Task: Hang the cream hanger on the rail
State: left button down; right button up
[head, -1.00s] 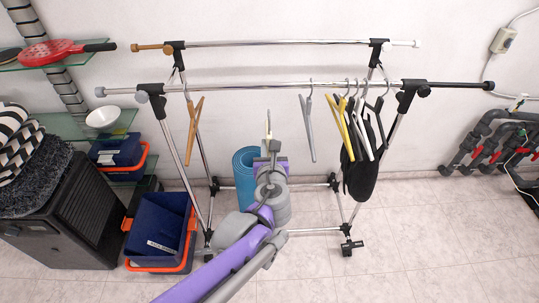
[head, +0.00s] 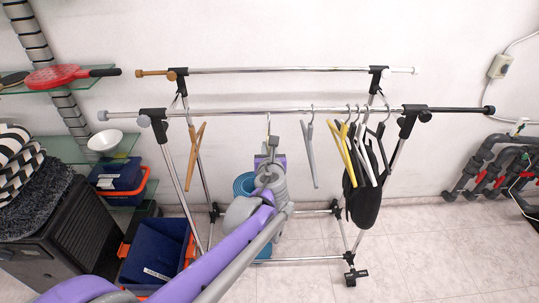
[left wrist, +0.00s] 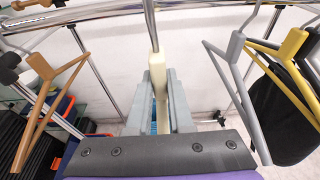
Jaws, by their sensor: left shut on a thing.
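The cream hanger (left wrist: 157,75) stands edge-on between the fingers of my left gripper (left wrist: 158,98) in the left wrist view. In the head view my left gripper (head: 270,160) is shut on it just below the front rail (head: 225,113). The hanger's metal hook (head: 268,120) reaches up to the rail there, between the wooden hanger and the grey hanger. In the left wrist view the hook (left wrist: 150,25) overlaps the rail (left wrist: 200,8). I cannot tell whether it is over the rail or only in front of it. My right gripper is not in view.
A wooden hanger (head: 195,155) hangs to the left and a grey hanger (head: 313,150) to the right. Yellow, white and black hangers with a black garment (head: 360,195) hang farther right. A back rail (head: 280,70) runs behind. A blue roll (head: 243,184) stands below.

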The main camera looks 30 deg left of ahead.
pick_arm(q)
jog(key=w+a, duration=0.2)
jog(key=w, duration=0.1)
jog(key=w+a, duration=0.1)
jog(key=w, duration=0.1)
jog(key=shift+w+a, duration=0.4)
jog(key=shift+w, duration=0.2)
jog(key=shift+w+a, duration=0.3)
jog(key=shift+w, duration=0.2)
jog(key=shift+w+a+b, duration=0.2)
jog(key=shift+w+b, duration=0.15)
jog(key=shift+b, duration=0.05)
dwell(0.5)
jog(key=shift+f, duration=0.15)
jog(key=shift+w+a+f+b, duration=0.2)
jog(key=shift+w+f+b, duration=0.1)
jog(key=shift+f+b, duration=0.3)
jog(key=shift+w+f, duration=0.1)
jog(key=shift+f, duration=0.15)
dwell(0.4)
jog(key=shift+w+a+f, duration=0.15)
jog(key=shift+f, duration=0.2)
jog(key=shift+f+b, duration=0.1)
jog(key=shift+b, duration=0.2)
jog(key=shift+f, duration=0.3)
